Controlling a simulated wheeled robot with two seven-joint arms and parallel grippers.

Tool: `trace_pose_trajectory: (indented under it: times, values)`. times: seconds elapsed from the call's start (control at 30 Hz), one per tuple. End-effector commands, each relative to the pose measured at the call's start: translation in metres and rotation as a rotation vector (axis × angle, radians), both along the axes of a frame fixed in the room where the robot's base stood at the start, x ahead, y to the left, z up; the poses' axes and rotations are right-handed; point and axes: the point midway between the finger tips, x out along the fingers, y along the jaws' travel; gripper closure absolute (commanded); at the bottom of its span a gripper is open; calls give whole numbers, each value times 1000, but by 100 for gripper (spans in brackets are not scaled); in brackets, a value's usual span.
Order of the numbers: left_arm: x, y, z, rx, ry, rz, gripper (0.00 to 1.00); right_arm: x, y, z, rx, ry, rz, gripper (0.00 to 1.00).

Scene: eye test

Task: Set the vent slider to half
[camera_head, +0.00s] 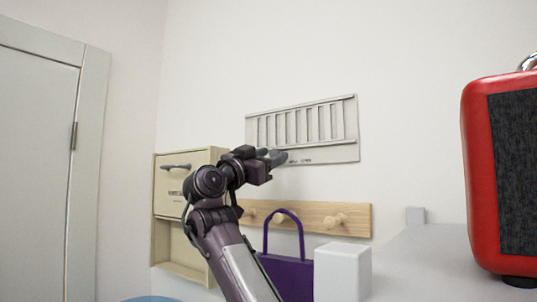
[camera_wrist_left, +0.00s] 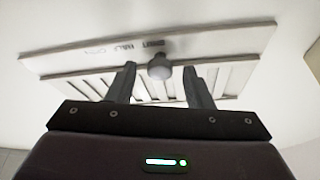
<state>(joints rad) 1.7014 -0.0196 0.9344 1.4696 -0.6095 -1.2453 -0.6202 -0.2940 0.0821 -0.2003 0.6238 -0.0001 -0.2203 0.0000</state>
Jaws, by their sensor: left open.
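The vent (camera_head: 341,152) is a pale slatted panel on the wall in the head view. In the left wrist view the vent plate (camera_wrist_left: 225,42) appears upside down, with small printed words along it. The slider's round grey knob (camera_wrist_left: 160,67) sits by the word at the right end of that row, which seems to read SHUT. My left gripper (camera_head: 273,155) is open at the vent's lower left. In the left wrist view its fingers (camera_wrist_left: 160,72) stand on either side of the knob, with gaps. In the head view the gripper hides that corner. My right gripper is not in view.
A beige wall box (camera_head: 166,199) is left of my arm. Below the vent is a wooden peg rail (camera_head: 360,217) with a purple bag (camera_head: 290,277). A white block (camera_head: 343,272) and a red speaker (camera_head: 482,180) are at right. The wall around the vent is clear.

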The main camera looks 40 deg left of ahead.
Motion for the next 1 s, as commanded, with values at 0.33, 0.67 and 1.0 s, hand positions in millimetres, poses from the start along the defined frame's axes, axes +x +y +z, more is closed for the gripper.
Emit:
trace_pose_trajectory:
  times: [0.33, 0.67, 1.0]
  values:
    - [0, 0, 0, 0, 0, -1, 89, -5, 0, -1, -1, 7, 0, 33]
    - [0, -3, -2, 2, 1, 0, 100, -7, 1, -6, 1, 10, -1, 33]
    - [4, -38, -3, 2, 1, 0, 100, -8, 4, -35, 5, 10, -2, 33]
